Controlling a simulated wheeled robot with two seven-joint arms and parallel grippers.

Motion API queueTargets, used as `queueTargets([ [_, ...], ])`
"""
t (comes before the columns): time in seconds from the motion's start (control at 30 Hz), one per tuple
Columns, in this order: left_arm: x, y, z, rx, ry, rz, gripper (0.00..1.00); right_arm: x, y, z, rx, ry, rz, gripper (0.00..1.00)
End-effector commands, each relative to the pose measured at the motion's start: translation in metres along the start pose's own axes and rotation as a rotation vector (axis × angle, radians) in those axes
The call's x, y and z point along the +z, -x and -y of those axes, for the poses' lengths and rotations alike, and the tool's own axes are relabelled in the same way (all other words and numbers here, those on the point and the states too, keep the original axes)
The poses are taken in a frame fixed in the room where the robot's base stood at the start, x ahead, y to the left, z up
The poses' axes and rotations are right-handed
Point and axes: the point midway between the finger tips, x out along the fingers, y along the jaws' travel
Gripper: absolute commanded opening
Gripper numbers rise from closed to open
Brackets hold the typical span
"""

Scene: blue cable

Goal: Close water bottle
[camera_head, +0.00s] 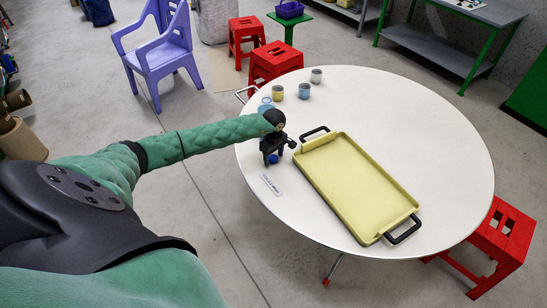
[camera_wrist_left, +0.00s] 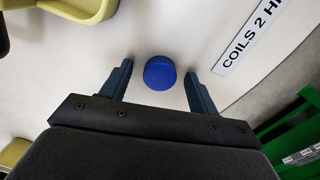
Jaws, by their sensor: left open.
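A round dark blue cap-like thing (camera_wrist_left: 159,73) shows in the left wrist view between the two fingers of my left gripper (camera_wrist_left: 157,88). The fingers stand apart on either side of it, with clear gaps. In the head view my left gripper (camera_head: 273,155) is low over the near left part of the white table, and the blue thing (camera_head: 274,159) shows below it, partly hidden. I cannot tell whether it is a loose cap or the top of something taller. No clear water bottle shows. My right gripper is not in view.
A yellow tray (camera_head: 350,180) with black handles lies right of the gripper on the round white table (camera_head: 440,150). Several small cups (camera_head: 304,90) stand toward the back. A white label strip (camera_head: 270,185) lies nearby. Red stools (camera_head: 275,62) stand around the table.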

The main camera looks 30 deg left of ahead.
Motion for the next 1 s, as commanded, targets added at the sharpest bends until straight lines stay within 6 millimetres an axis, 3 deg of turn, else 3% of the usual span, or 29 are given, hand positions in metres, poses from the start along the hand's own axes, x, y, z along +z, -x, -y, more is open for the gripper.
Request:
queueTargets([
  [0.3, 0.0000, -0.0002, -0.0002, 0.000, 0.000, 0.000, 0.61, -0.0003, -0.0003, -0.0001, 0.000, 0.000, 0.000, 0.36],
  [0.53, 0.0000, 0.0000, -0.0002, 0.000, 0.000, 0.000, 0.15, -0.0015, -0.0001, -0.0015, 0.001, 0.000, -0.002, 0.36],
  [0.57, 0.0000, 0.0000, -0.0002, 0.001, 0.000, 0.000, 0.14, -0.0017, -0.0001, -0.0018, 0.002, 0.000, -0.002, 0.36],
  [1.0, -0.0005, 0.0078, -0.0011, 0.003, -0.001, -0.001, 0.14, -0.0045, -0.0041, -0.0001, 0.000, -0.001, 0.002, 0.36],
])
